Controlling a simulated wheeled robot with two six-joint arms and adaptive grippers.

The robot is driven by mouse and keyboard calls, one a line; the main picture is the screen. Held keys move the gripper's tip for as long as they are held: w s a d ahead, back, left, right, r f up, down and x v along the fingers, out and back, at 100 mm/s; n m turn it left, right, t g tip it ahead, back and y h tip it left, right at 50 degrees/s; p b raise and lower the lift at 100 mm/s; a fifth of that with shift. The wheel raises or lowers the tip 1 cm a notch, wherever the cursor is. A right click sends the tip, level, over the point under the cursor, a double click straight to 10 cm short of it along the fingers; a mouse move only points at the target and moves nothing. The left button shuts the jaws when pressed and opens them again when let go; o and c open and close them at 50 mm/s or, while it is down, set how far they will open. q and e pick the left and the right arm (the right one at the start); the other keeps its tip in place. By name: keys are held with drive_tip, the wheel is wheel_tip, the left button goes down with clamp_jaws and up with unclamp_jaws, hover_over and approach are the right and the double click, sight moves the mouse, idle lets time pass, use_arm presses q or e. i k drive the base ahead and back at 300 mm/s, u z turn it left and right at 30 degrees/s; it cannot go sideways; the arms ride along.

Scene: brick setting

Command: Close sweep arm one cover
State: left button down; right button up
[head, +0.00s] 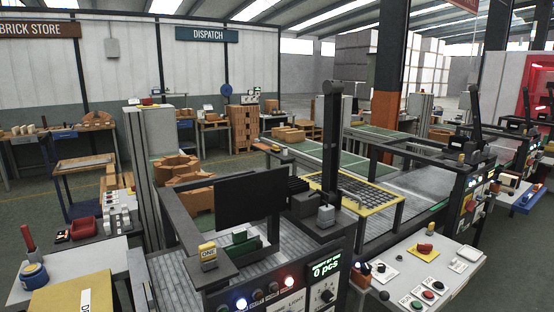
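A block with a yellow top labelled ONE (208,251) sits on the near left corner of a dark machine frame. Just right of it a large dark flat panel (250,198) stands upright above the machine's slatted bed; I cannot tell whether it is the sweep arm cover. A small green piece (240,237) shows below the panel. A tall black post (332,140) rises to the right, with a grey block (326,214) at its foot. Neither of my grippers is in view.
The machine's front panel has lit buttons and a "0 pcs" display (324,269). A white table with buttons (420,275) stands at right. A table with a blue tin (34,276) and yellow folder is at left. Brown bricks (190,180) lie behind.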

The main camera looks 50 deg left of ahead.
sight(240, 200)
drive_tip(key=i, duration=0.65)
drive_tip(key=u, duration=2.85)
